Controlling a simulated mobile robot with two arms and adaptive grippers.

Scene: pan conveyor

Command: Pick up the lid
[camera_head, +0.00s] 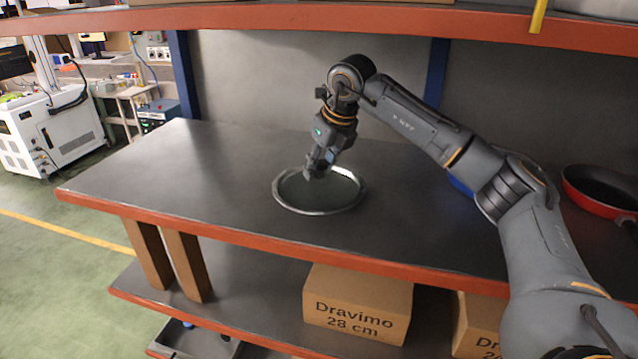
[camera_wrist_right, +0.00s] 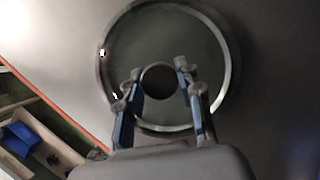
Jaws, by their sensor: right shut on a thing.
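The lid (camera_head: 292,192) is a round glass disc with a silvery metal rim, at the middle of the dark shelf top in the head view. It also shows in the right wrist view (camera_wrist_right: 190,42), with a dark round knob (camera_wrist_right: 158,80) at its centre. My right gripper (camera_head: 316,172) comes down from above over the lid's centre. In the wrist view its two fingers (camera_wrist_right: 160,82) stand on either side of the knob, shut on it. I cannot tell whether the lid rests on the shelf or is slightly raised. My left gripper is out of view.
A red pan (camera_head: 600,190) and a partly hidden blue item (camera_head: 459,185) stand at the right. The shelf top (camera_head: 170,175) is clear to the left. An orange-edged shelf (camera_head: 300,18) hangs above. Cardboard boxes (camera_head: 358,290) sit on the level below.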

